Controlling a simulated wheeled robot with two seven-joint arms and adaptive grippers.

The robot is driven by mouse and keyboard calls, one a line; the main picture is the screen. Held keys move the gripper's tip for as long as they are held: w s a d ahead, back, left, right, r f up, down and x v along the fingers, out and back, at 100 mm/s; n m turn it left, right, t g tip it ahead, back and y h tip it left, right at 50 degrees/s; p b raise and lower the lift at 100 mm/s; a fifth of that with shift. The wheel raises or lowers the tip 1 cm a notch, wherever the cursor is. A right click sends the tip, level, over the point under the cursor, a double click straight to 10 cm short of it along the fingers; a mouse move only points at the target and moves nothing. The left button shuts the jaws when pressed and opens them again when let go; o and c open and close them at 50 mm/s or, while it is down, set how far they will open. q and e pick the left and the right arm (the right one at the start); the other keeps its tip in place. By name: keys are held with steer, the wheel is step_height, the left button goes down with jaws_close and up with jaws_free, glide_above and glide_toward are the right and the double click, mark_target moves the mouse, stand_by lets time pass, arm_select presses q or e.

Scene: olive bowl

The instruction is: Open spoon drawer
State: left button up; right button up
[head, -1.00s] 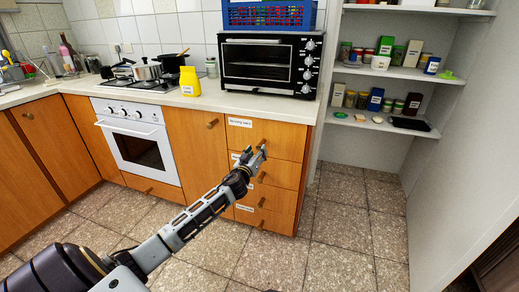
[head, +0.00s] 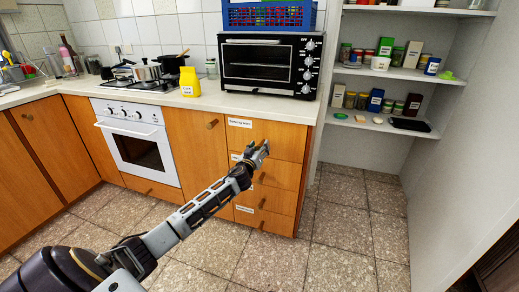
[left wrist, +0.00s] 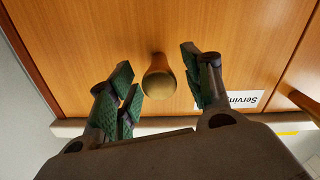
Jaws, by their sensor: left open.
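A stack of wooden drawers stands under the oven. The top drawer (head: 283,140) is shut and its label (head: 240,123) appears to read "Serving ware"; part of that label (left wrist: 243,100) shows in the left wrist view. The lower drawers (head: 275,200) are shut and their labels are too small or covered to read. My left gripper (head: 257,154) is open in front of the top drawer. In the left wrist view, a round knob (left wrist: 159,82) stands between the open green-padded fingers, with gaps on both sides. My right gripper is not in view.
A black toaster oven (head: 270,65) stands on the counter above the drawers, with a yellow box (head: 189,82) to its left. A white oven (head: 140,148) is built in at left. Shelves (head: 385,125) with jars are at right. The tiled floor (head: 340,240) is clear.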

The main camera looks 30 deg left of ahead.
arm_select(q)
jaws_close()
steer(key=shift+s, duration=0.15)
stand_by(0.4)
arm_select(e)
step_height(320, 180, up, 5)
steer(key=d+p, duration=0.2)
arm_select(q)
steer(key=p+v, duration=0.4)
steer(key=v, duration=2.6)
steer(key=shift+s+p, duration=0.2)
steer(key=shift+p, duration=0.1)
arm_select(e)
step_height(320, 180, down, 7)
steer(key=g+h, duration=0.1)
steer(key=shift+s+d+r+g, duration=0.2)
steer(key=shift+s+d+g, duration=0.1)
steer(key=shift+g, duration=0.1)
